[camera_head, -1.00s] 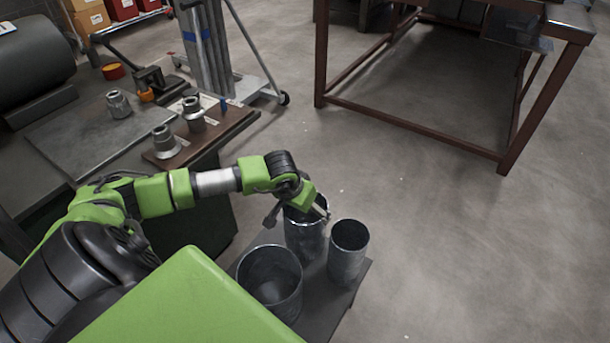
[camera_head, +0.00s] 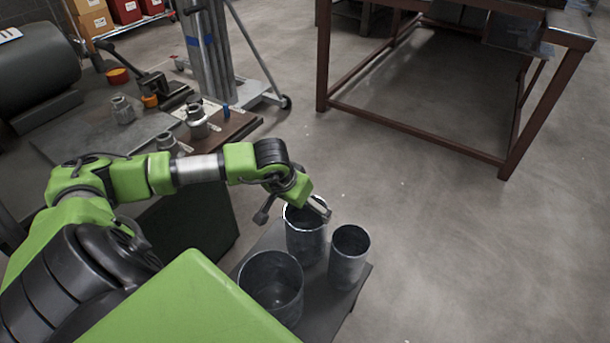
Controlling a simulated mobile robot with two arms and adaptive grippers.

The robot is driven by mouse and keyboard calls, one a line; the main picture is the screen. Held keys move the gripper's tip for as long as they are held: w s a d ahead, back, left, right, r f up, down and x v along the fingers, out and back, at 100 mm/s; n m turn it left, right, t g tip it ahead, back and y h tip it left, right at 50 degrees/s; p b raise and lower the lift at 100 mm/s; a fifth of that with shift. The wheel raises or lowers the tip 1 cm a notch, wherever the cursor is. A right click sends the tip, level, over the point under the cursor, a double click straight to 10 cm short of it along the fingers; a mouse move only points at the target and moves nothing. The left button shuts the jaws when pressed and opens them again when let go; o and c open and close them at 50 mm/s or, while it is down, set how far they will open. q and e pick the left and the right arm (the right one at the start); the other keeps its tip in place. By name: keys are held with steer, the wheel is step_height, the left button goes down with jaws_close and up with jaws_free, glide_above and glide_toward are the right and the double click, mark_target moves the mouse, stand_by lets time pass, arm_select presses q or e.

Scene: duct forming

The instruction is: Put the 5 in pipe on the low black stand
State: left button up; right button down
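Three open-topped grey metal pipes stand upright on the low black stand (camera_head: 322,312). The widest pipe (camera_head: 271,287) is at the front left, a medium pipe (camera_head: 304,240) at the back and the narrowest pipe (camera_head: 348,258) at the right. No size marks are readable; by width, the medium one looks like the 5 in pipe. My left gripper (camera_head: 292,210) is at the top of the medium pipe. Its fingers look spread, one left of the rim and one over the rim's right side. The gripper hides part of that rim. My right gripper is not in view.
A workbench (camera_head: 85,133) at the left holds several metal fittings (camera_head: 197,120) and a black clamp tool. A lift with a wheeled base (camera_head: 262,95) stands behind it. A brown steel frame table (camera_head: 415,133) is at the back right. The floor right of the stand is clear.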

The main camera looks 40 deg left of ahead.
arm_select(q)
steer(key=shift+v, duration=2.4)
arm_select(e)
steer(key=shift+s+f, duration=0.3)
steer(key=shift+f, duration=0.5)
